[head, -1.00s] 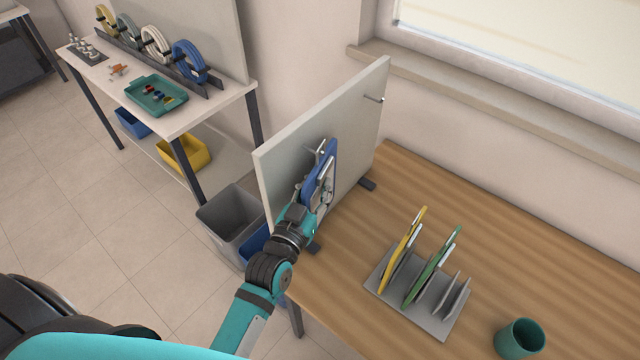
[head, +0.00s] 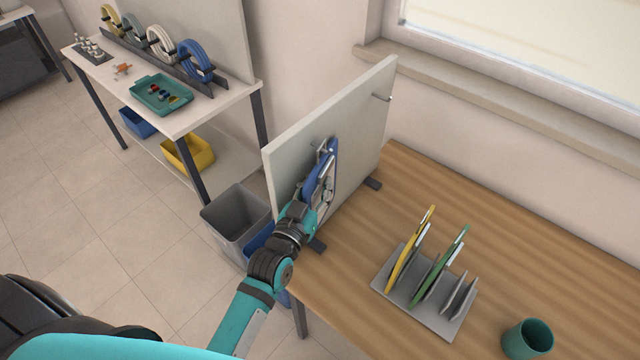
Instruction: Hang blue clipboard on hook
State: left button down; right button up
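The blue clipboard (head: 331,161) is upright against or very near the front face of the pale upright board (head: 357,122). A metal hook (head: 321,149) shows at the clipboard's top edge; whether the clipboard hangs on it I cannot tell. A second hook (head: 383,97), bare, sticks out near the board's upper right corner. My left gripper (head: 318,192) reaches up from below and appears shut on the lower part of the clipboard; its fingers partly hide it. My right gripper is not in view.
A grey rack (head: 443,321) with a yellow clipboard (head: 408,258) and a green clipboard (head: 438,268) stands on the wooden table (head: 500,245). A teal cup (head: 527,339) is at its right. A grey bin (head: 236,222) stands left of the board. A side table with coils is behind.

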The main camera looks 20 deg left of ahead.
pick_arm(q)
jog(key=shift+a, duration=0.1)
jog(key=c, duration=1.3)
grip_release()
jog(key=shift+w, duration=0.1)
jog(key=shift+c, duration=0.2)
jog(key=shift+r, duration=0.1)
